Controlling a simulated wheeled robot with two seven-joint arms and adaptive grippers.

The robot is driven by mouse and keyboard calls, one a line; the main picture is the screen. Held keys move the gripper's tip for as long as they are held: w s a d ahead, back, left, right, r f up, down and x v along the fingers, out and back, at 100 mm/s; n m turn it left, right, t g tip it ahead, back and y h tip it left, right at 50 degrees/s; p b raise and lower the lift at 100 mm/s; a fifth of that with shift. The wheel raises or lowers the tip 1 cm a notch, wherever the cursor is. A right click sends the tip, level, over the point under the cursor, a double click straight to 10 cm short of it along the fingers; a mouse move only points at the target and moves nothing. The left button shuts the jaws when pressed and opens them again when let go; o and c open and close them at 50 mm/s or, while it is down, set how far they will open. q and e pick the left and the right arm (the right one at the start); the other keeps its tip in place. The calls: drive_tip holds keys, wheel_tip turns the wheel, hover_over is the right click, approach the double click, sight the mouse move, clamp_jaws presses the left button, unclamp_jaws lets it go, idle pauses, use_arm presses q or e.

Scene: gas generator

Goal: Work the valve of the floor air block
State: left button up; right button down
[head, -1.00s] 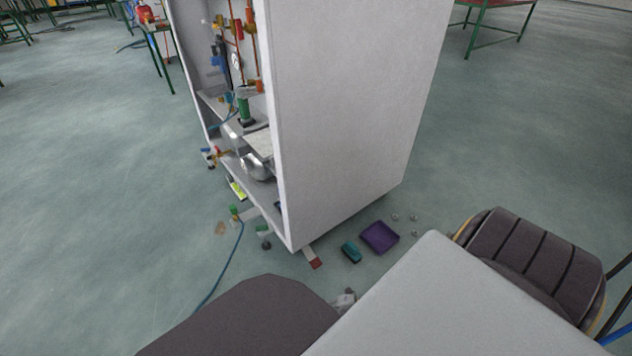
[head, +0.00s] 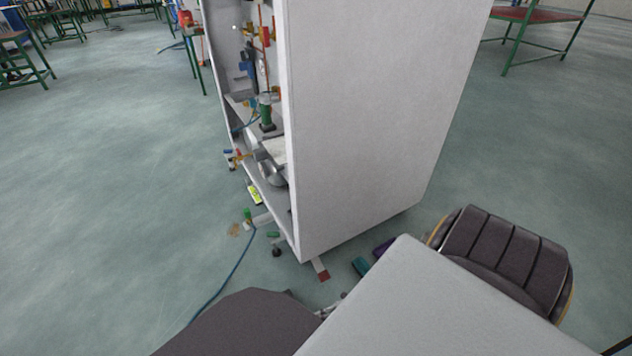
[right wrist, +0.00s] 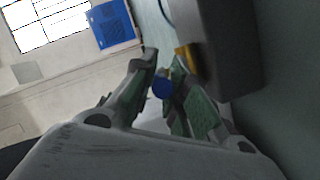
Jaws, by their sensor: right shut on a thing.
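In the right wrist view my right gripper (right wrist: 165,62) is shut on a small round blue part (right wrist: 162,87) between its fingers. I cannot tell what the blue part belongs to. In the head view a small floor fitting with a green top (head: 248,215) stands at the foot of the cabinet, with a blue hose (head: 236,268) running from it along the floor. I cannot tell whether it is the air block. Fittings with blue and red handles (head: 233,153) show at the cabinet's open side. My left gripper is not in view.
A tall white cabinet (head: 375,110) stands in the middle, its open left side holding pipes and a green cylinder (head: 266,111). The floor to the left is mostly clear.

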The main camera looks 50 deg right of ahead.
drive_tip(key=shift+d, duration=0.1)
idle(0.3)
drive_tip(key=c, duration=1.4)
unclamp_jaws()
drive_tip(key=shift+v, duration=5.95)
